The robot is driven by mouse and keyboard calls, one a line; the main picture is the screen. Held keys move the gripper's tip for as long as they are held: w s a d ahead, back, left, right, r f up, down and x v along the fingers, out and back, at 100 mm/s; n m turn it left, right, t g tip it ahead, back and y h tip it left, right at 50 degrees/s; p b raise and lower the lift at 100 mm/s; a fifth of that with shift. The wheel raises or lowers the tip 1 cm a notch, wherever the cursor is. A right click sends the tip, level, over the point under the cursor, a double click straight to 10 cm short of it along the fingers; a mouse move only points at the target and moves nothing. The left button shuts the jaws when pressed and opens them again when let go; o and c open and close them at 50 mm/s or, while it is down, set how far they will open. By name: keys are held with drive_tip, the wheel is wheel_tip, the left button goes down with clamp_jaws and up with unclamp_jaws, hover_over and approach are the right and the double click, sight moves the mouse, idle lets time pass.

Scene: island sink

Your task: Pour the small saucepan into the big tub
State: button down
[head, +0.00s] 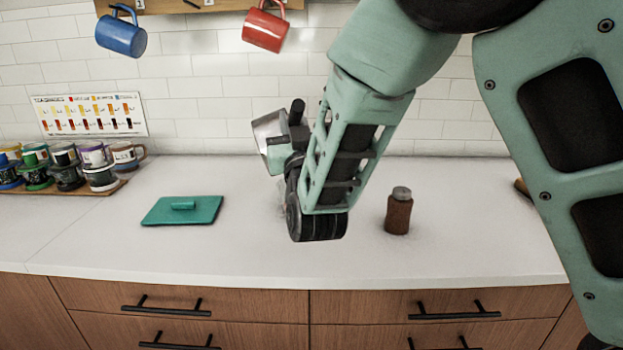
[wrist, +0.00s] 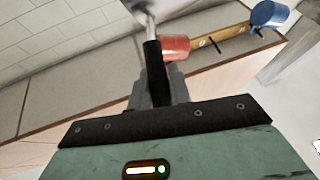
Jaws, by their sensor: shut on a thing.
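The small saucepan (head: 268,140) is silvery metal with a black handle (head: 297,112). It is raised above the counter and looks tilted, at the left of my arm's end. My gripper (head: 299,136) is shut on its handle; my arm partly covers the grip in the head view. In the wrist view the black handle (wrist: 153,68) stands between the fingers of my gripper (wrist: 160,92), and the metal pan (wrist: 165,8) is cut off by the top edge. The pan's inside is not visible. No big tub is clearly seen; a faint pale edge shows behind my wrist.
A flat teal lid-like piece (head: 158,214) lies on the white counter (head: 110,245) at left. A brown jar (head: 398,215) stands right of my wrist. Several mugs fill a wooden tray (head: 112,190) at far left. A blue mug (head: 121,38) and red mug (head: 265,29) hang above.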

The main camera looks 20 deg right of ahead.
drive_tip(key=shift+s+d+r+m+h+b, duration=0.15)
drive_tip(key=shift+d+m+h+b, duration=0.25)
drive_tip(key=shift+d+m+b, duration=0.4)
drive_tip(key=shift+d+r, duration=0.1)
drive_tip(key=shift+d, duration=0.3)
drive_tip(key=shift+d+f+m+g+h+b, duration=0.4)
drive_tip(key=shift+d+m+h+b, duration=0.4)
drive_tip(key=shift+m+b, duration=0.55)
